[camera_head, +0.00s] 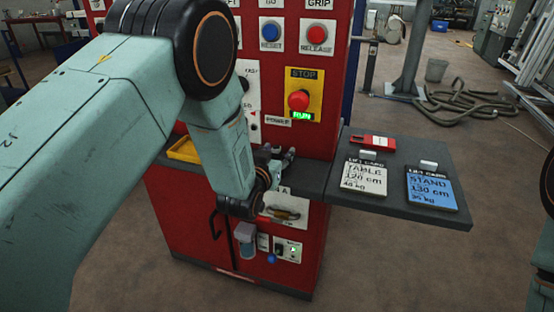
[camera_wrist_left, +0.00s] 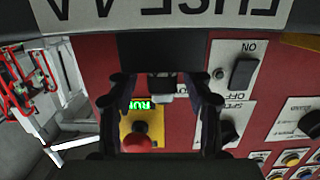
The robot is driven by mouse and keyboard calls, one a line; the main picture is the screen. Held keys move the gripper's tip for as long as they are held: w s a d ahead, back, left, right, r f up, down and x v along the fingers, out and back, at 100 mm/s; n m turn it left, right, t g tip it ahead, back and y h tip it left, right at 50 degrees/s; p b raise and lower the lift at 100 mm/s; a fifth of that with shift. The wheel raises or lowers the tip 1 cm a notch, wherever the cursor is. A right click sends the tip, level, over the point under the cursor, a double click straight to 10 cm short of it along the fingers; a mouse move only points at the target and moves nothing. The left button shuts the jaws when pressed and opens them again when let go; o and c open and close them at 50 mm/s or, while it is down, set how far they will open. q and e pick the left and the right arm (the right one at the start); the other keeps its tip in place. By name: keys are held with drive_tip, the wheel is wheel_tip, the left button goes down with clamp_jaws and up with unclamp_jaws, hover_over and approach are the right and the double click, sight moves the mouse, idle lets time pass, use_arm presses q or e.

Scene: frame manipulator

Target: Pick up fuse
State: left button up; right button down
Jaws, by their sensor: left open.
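My left gripper (camera_head: 279,157) is open at the front of the red cabinet, near the left end of the dark shelf. In the left wrist view its two dark fingers (camera_wrist_left: 160,108) stand apart. A small grey-white piece (camera_wrist_left: 162,84) shows between them, below a dark block (camera_wrist_left: 160,50); I cannot tell for sure that it is the fuse. A white plate with upside-down lettering that reads FUSE (camera_wrist_left: 170,14) spans the top of that view. In the head view my left arm and wrist hide the area around the fuse. My right gripper is out of view.
The red cabinet (camera_head: 165,215) carries a red stop button (camera_head: 298,100) and a lit RUN sign (camera_head: 303,116). A dark side shelf (camera_head: 400,215) holds a white card (camera_head: 361,178), a blue card (camera_head: 431,188) and a red item (camera_head: 373,141). A yellow tray (camera_head: 183,150) sits left.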

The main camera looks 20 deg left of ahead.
use_arm(q)
drive_tip(key=shift+a+f, duration=0.1)
drive_tip(key=shift+a, duration=0.1)
drive_tip(key=c, duration=0.4)
clamp_jaws()
drive_tip(key=shift+d, duration=0.1)
